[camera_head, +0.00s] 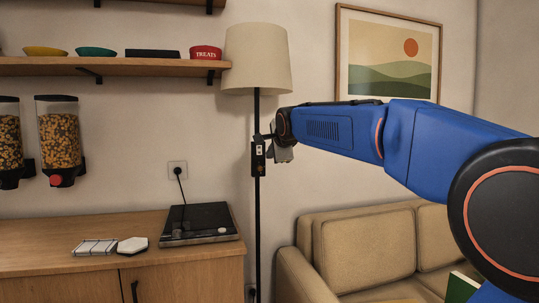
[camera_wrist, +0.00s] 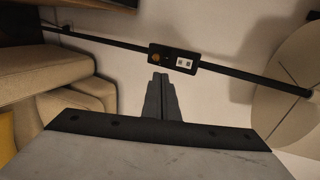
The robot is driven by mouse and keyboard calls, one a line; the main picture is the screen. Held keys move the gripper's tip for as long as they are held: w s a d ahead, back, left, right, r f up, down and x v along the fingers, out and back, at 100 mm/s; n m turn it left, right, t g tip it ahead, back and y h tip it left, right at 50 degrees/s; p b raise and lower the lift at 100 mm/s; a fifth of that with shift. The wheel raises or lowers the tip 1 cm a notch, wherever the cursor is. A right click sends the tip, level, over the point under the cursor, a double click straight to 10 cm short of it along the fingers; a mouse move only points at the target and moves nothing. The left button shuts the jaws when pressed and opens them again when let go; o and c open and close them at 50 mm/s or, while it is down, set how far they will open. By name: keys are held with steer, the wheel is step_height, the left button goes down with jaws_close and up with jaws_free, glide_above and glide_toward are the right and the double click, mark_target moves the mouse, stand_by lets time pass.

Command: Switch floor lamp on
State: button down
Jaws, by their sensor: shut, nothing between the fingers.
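The floor lamp has a cream shade (camera_head: 257,58) on a thin black pole (camera_head: 257,225). A small black switch box (camera_head: 258,158) sits on the pole below the shade. In the wrist view the switch box (camera_wrist: 174,59) shows an amber round spot at its left end and a white plate with dark marks at its right. My gripper (camera_wrist: 160,76) is shut and empty, its fingertips just below the box in that view, near the amber end. I cannot tell whether they touch it. In the head view my gripper is beside the pole at box height, its fingertips hard to make out.
A beige sofa (camera_head: 369,249) stands at the right under a framed picture (camera_head: 389,55). A wooden cabinet (camera_head: 190,268) with a black turntable-like device (camera_head: 199,222) is left of the pole. A shelf (camera_head: 120,67) with bowls hangs above, and cereal dispensers (camera_head: 60,137) hang at the left.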

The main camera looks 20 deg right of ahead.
steer(key=shift+r, duration=0.1)
step_height(320, 180, up, 3)
steer(key=shift+w, duration=0.15)
stand_by(0.3)
glide_toward(259, 154)
steer(key=x, duration=0.5)
steer(key=shift+d+f, duration=0.1)
steer(key=shift+f, duration=0.25)
steer(key=shift+w, duration=0.45)
steer(key=shift+w+f, duration=0.15)
steer(key=shift+w, duration=0.05)
